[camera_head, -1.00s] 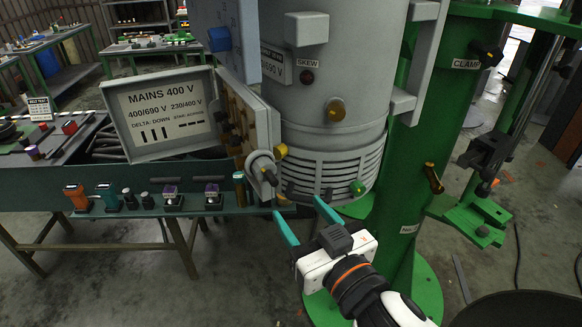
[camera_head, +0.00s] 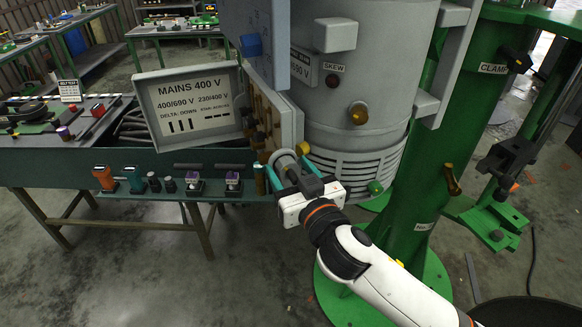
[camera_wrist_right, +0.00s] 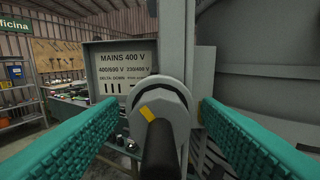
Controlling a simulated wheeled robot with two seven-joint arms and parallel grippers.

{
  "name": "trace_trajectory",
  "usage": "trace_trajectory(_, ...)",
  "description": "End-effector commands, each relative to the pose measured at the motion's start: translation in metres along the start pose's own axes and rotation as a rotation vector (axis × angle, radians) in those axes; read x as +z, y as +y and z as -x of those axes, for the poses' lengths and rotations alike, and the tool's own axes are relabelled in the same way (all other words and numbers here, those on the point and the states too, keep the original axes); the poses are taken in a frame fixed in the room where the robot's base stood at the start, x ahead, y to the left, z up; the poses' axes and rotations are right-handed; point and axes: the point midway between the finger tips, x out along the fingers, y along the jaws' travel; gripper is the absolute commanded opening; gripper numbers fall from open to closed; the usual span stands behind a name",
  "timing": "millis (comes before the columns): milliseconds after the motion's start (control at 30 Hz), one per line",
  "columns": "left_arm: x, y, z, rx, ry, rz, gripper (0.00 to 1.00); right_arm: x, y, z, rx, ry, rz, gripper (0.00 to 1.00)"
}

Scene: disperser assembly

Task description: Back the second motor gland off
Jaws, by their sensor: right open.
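A grey round gland (camera_head: 284,157) sticks out from the side of the grey terminal box (camera_head: 292,115) on the motor. In the right wrist view the gland (camera_wrist_right: 163,92) is a grey disc with a yellow mark, and a thick black cable (camera_wrist_right: 158,150) comes out of it toward the camera. My right gripper (camera_head: 288,166) is open, its teal fingers on either side of the gland. In the wrist view a gap shows between each finger and the gland; contact cannot be seen. Which gland counts as the second cannot be told. My left gripper is out of view.
The open lid marked MAINS 400 V (camera_head: 195,103) hangs left of the terminal box. Below it, a green bench (camera_head: 95,172) carries orange, teal, black and purple parts. The grey motor body (camera_head: 365,100) and green column (camera_head: 415,190) stand close on the right.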

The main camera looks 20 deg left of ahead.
Motion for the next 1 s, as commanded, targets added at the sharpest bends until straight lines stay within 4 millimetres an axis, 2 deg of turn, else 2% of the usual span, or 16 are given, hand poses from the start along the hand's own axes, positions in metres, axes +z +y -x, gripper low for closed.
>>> trace_trajectory(233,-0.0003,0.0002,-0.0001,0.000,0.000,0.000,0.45,-0.0001,0.0002,-0.0004,0.001,0.000,0.000,0.57)
trace_trajectory(500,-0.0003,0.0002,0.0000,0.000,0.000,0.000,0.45,-0.0001,0.0001,-0.0003,0.000,0.000,0.000,0.13)
trace_trajectory(767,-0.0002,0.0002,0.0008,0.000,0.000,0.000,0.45,0.0002,0.0002,-0.0002,0.000,0.000,0.025,0.14)
trace_trajectory(1000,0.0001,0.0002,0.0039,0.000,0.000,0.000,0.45,0.0008,0.0007,-0.0004,0.000,0.000,0.145,0.14)
